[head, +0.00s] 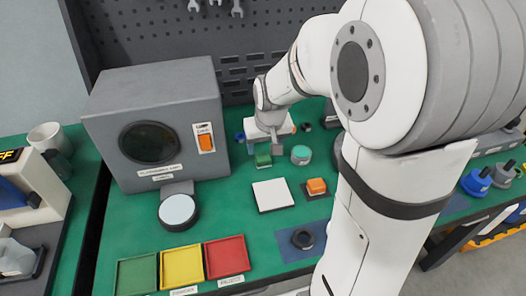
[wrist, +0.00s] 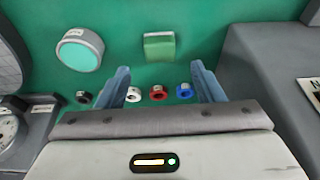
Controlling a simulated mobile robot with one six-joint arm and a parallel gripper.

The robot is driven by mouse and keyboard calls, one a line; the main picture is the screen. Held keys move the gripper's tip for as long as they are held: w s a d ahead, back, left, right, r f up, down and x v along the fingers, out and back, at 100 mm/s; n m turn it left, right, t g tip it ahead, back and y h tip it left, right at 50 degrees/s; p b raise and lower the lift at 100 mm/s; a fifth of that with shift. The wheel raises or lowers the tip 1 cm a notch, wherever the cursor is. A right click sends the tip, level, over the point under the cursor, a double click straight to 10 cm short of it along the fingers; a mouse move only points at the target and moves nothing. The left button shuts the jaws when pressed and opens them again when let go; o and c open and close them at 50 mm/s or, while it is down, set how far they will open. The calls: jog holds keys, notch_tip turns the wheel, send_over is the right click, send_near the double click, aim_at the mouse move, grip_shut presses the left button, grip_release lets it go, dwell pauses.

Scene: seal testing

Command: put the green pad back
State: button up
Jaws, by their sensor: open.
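My gripper (head: 275,147) is above the bench close to the pad. In the wrist view my gripper (wrist: 162,72) has its two blue-grey fingers spread wide, with nothing between them touching either finger. Whether the pad touches a finger in the head view is unclear.
A teal-lidded round jar (head: 301,154) stands right of the pad. The grey lamp box (head: 155,125) is at left.

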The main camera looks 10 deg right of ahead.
jog(key=v, duration=0.5)
jog(key=s+g, duration=0.1)
jog(key=s, duration=1.6)
jog(key=shift+a, duration=0.1)
jog(key=w+p+v, duration=0.1)
jog(key=p+v, duration=0.6)
jog(key=shift+r, duration=0.3)
jog(key=shift+c, duration=0.3)
